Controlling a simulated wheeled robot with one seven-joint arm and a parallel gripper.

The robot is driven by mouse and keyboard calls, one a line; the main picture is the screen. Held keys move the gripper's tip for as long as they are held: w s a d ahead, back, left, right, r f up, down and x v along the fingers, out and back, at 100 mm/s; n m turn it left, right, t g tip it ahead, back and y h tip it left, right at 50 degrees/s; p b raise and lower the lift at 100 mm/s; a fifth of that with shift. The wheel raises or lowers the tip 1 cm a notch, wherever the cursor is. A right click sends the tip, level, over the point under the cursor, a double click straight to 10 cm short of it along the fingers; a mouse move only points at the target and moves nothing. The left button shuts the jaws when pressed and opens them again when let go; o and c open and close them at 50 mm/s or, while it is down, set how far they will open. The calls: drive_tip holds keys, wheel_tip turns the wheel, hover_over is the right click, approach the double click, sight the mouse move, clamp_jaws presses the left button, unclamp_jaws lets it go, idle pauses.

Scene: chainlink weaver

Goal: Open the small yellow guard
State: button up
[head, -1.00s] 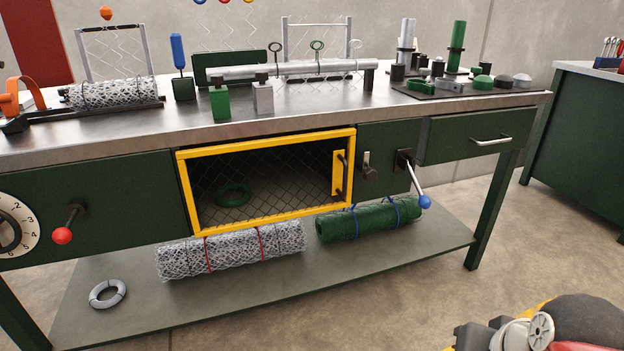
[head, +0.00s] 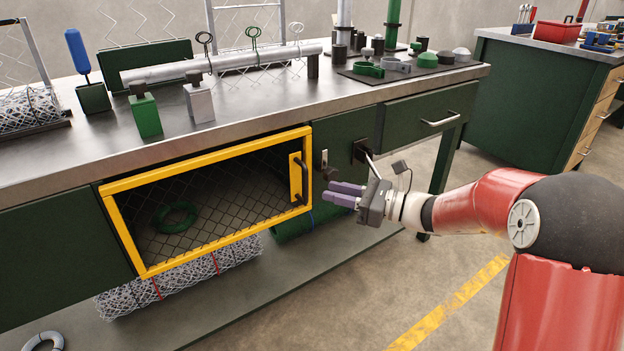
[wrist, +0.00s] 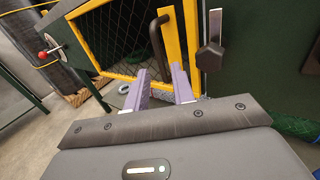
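The small yellow guard (head: 210,157) is a yellow frame with dark wire mesh on the bench front, and it looks shut. Its dark bar handle (head: 301,180) is on a yellow plate at the right edge. In the wrist view the handle (wrist: 155,42) stands ahead of the fingertips, near the yellow frame (wrist: 190,45). My gripper (head: 327,192) is just right of the handle, its purple fingers pointing at the guard. In the wrist view my gripper (wrist: 159,68) is open with a gap and nothing held. Contact with the handle cannot be told.
A dark latch knob (head: 330,174) sits right of the guard, also seen in the wrist view (wrist: 211,55). A lever (head: 373,166) on the bench front is partly hidden by my gripper. A green coil (head: 177,217) lies behind the mesh. Wire rolls lie on the low shelf.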

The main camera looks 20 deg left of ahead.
sight(306, 199)
drive_tip(key=a, duration=0.5)
drive_tip(key=w+a, duration=0.1)
drive_tip(key=a, duration=0.1)
drive_tip(key=shift+a, duration=0.3)
clamp_jaws()
